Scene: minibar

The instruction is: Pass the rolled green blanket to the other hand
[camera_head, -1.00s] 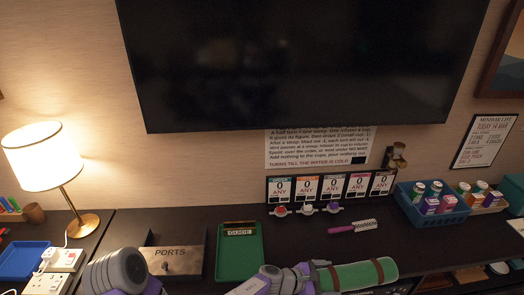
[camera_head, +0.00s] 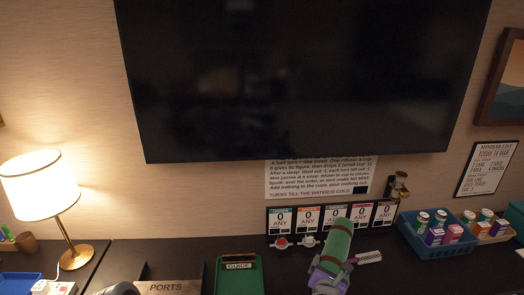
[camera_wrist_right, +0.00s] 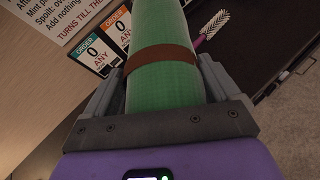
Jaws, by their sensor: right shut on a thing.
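The rolled green blanket (camera_head: 338,242) has brown straps and stands tilted up above the counter in the head view, in front of the row of order cards. My right gripper (camera_head: 331,268) is shut around its lower part. In the right wrist view the blanket (camera_wrist_right: 158,80) runs up between the two fingers, with a brown strap just beyond the grip. A small grey part of my left arm shows at the bottom edge of the head view. My left gripper is out of view.
A green tray with a GUIDE label (camera_head: 238,279) and the PORTS box (camera_head: 170,287) lie left of the blanket. A lamp (camera_head: 42,190) stands at far left. A brush (camera_head: 368,257) lies just right of the blanket; a blue basket (camera_head: 440,249) holds cans and boxes.

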